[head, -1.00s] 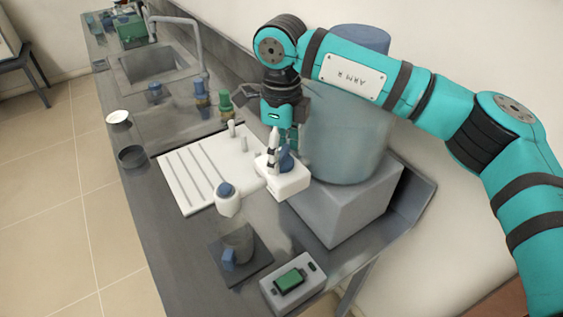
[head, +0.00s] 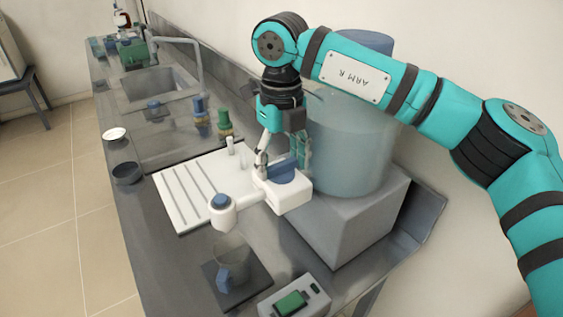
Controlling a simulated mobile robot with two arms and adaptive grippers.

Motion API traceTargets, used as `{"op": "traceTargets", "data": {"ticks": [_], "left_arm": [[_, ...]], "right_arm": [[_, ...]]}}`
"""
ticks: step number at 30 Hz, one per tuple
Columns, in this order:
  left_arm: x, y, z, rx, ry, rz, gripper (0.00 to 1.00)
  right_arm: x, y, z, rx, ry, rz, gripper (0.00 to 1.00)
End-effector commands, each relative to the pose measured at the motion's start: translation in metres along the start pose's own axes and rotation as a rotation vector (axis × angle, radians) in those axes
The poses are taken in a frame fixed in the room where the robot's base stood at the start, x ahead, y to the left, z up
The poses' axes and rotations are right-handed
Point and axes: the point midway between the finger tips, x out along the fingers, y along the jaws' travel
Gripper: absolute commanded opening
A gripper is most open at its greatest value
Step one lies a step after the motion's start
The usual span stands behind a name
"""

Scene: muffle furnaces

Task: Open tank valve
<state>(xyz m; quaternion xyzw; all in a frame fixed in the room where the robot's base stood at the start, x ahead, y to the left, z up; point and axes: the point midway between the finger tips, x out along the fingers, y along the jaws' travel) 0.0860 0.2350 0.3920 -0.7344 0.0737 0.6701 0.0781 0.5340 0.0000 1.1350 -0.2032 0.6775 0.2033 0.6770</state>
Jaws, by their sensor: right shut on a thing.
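The tank (head: 350,140) is a large translucent cylinder with a blue lid, standing on a grey block. The white valve body (head: 285,197) sits at its lower left side, with a blue handle (head: 283,172) on top. A white spout (head: 222,212) with a blue cap reaches left over a glass beaker (head: 231,262). My right gripper (head: 279,158) comes down from above and is shut on the blue handle; its fingers hide part of it. My left gripper is not in view.
The beaker stands on a dark plate beside a grey device (head: 295,300) with a green display. A white grooved board (head: 185,192) lies left of the valve.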

Motion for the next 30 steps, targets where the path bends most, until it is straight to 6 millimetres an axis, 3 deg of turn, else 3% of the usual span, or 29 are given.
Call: {"op": "traceTargets", "data": {"ticks": [13, 14, 19, 30], "left_arm": [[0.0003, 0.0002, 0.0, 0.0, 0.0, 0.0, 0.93], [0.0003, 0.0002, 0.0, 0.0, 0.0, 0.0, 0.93], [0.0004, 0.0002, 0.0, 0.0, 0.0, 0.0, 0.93], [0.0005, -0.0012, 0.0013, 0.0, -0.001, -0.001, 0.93]], "right_arm": [[-0.002, -0.0007, 0.0007, 0.013, -0.004, -0.001, 0.32], [-0.002, -0.0008, 0.0008, 0.014, -0.004, -0.001, 0.66], [-0.0014, -0.0006, 0.0005, 0.012, -0.003, 0.0, 0.88], [-0.0078, -0.0003, 0.0005, 0.01, -0.002, -0.001, 0.88]]}}
